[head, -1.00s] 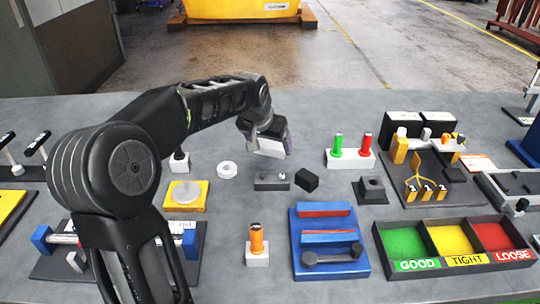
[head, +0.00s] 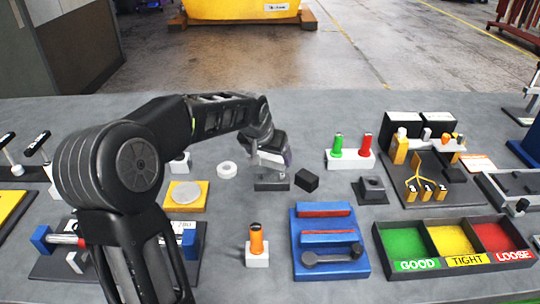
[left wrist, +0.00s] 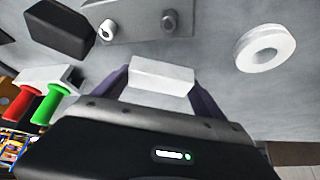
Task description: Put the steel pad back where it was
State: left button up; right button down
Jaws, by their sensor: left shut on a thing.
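My left gripper (head: 271,163) is shut on a pale rectangular block, which looks like the steel pad (left wrist: 162,75). In the left wrist view the pad sits between the two purple fingers (left wrist: 160,84). In the head view the gripper is just above and behind a low grey block (head: 272,186) and covers part of it. That grey block shows ahead of the pad in the left wrist view (left wrist: 140,22), with two round pegs on its face. Whether the pad touches it I cannot tell. My right gripper is not in view.
A black block (head: 307,180) lies just right of the grey block, and a white ring (head: 227,170) lies to its left. A white stand with green and red handles (head: 350,160) is farther right. A yellow plate with a silver disc (head: 186,194) stands left.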

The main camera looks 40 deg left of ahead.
pick_arm(q)
jog(key=o, duration=2)
jog(key=shift+r, duration=0.2)
jog(key=v, duration=1.2)
jog(key=shift+f, duration=0.1)
